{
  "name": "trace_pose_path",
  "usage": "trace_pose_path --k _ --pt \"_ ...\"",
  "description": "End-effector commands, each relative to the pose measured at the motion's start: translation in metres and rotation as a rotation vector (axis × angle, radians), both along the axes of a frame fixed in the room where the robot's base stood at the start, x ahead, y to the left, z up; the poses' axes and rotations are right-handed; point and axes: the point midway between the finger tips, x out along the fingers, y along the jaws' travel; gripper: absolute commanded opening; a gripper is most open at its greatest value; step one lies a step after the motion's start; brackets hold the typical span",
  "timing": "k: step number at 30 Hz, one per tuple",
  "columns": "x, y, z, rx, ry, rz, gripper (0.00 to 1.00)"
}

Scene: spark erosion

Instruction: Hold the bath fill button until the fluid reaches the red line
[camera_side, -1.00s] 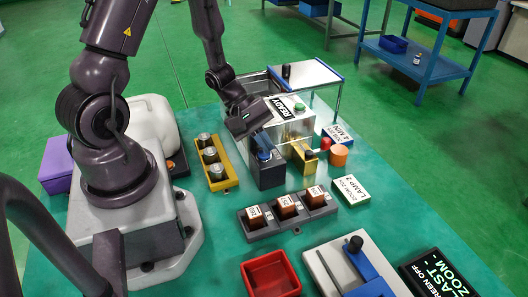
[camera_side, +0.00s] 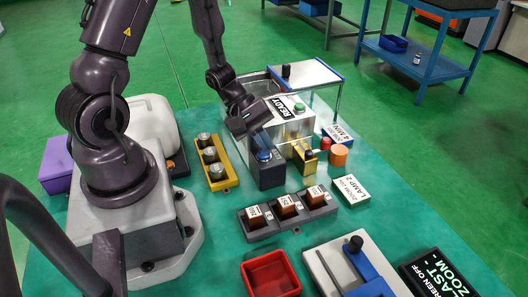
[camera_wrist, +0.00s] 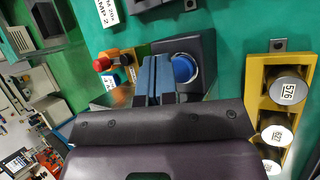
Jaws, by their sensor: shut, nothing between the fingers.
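The blue button (camera_side: 263,155) sits on top of a dark box (camera_side: 268,175) in the side view. It also shows in the wrist view (camera_wrist: 184,68) as a blue dome in a pale ring. My gripper (camera_side: 261,145) is shut and empty, with its blue fingers just above or at the button. In the wrist view my fingers (camera_wrist: 154,72) lie left of the dome; I cannot tell whether they touch it. A metal tank (camera_side: 262,86) stands behind the machine with the READY sign (camera_side: 285,107). No fluid level or red line can be made out.
A yellow rack (camera_side: 216,172) with metal cylinders stands left of the box. A dark rack (camera_side: 290,217) with brown blocks lies in front.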

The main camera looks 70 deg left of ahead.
Motion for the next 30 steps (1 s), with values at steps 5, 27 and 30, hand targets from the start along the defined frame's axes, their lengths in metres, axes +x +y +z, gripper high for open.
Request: trace_pose_path --k 5,27,30 --pt "-0.009 -0.003 -0.011 -0.010 0.045 0.008 0.00" --pt "-0.009 -0.002 0.040 -0.011 0.041 0.010 0.00" --pt "-0.009 -0.002 0.040 -0.011 0.041 0.010 0.00"
